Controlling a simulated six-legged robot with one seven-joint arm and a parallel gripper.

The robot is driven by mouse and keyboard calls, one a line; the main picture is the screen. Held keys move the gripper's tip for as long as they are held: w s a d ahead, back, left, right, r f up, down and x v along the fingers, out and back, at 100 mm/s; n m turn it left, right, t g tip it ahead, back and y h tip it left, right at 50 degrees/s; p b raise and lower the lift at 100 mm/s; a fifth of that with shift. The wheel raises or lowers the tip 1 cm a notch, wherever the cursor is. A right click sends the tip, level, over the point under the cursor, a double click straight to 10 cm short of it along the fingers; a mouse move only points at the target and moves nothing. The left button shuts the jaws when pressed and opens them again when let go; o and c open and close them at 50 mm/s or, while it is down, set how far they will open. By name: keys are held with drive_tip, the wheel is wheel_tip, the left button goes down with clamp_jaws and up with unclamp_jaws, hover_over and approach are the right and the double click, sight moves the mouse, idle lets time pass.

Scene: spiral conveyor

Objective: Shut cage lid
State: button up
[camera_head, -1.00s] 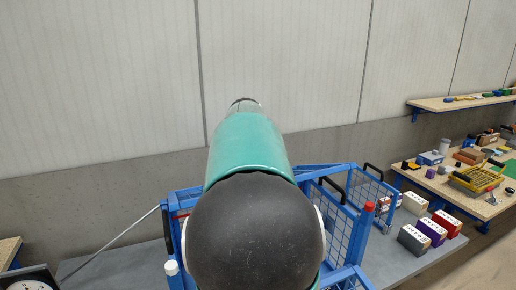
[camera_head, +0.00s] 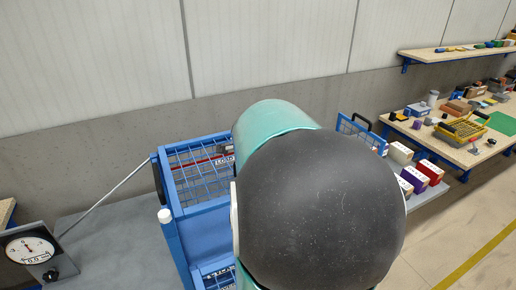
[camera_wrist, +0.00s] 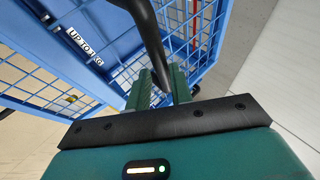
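The blue wire-mesh cage (camera_head: 208,232) stands on the grey table, left of my arm in the head view. Mesh (camera_head: 190,178) shows across its upper part. My arm covers much of its right side. In the wrist view a blue mesh panel (camera_wrist: 207,32) and a blue plate with an "UP TO 1 KG" label (camera_wrist: 84,46) are close by. A black bar handle (camera_wrist: 150,38) runs down between the two teal fingers of my gripper (camera_wrist: 160,88) and fills the gap between them. My gripper is hidden in the head view.
Another blue mesh panel with a black handle (camera_head: 365,136) shows right of my arm. A dial gauge (camera_head: 30,246) is at the left. A cluttered workbench (camera_head: 455,140) is at the right. The grey table (camera_head: 115,255) is clear at the left.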

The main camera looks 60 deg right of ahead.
drive_tip(key=shift+o, duration=1.3)
drive_tip(key=shift+s, duration=0.1)
drive_tip(key=shift+r, duration=0.15)
drive_tip(key=v, duration=1.3)
drive_tip(key=shift+a, duration=0.2)
drive_tip(key=shift+r, duration=0.15)
